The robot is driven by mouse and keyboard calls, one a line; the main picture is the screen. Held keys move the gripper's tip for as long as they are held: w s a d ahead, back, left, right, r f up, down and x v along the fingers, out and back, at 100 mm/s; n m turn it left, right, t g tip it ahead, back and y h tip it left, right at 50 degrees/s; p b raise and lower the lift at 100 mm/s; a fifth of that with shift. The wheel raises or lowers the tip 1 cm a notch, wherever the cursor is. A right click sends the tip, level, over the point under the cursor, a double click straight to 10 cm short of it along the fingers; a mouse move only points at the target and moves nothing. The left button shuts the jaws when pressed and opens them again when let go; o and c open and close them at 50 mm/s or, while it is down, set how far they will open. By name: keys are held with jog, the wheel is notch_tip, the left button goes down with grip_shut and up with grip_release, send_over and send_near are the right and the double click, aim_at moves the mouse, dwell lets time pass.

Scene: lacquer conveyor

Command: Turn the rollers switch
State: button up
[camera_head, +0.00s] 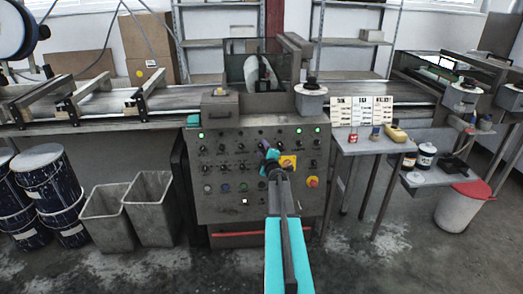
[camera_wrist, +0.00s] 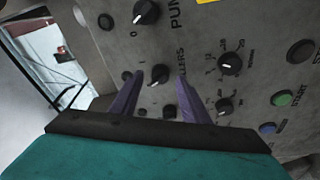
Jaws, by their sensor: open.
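The grey control panel (camera_head: 222,187) stands in the middle of the head view, with rows of black knobs and lit buttons. In the wrist view, a black rotary knob (camera_wrist: 159,73) sits beside lettering ending in "LLERS", which I take as the rollers switch. My gripper (camera_wrist: 159,78) is open, its two purple fingers pointing at the panel, with this knob showing between the fingertips. I cannot tell whether the fingers reach around it or stop short. In the head view my gripper (camera_head: 270,154) is in front of the panel and hides the knob.
Another knob (camera_wrist: 146,12) by a "PUM" label is above, and a dial knob (camera_wrist: 229,64) is to the right. A green start button (camera_wrist: 282,98) is farther right.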

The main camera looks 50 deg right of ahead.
jog(key=v, duration=1.3)
jog(key=shift+b, duration=0.35)
dwell(0.4)
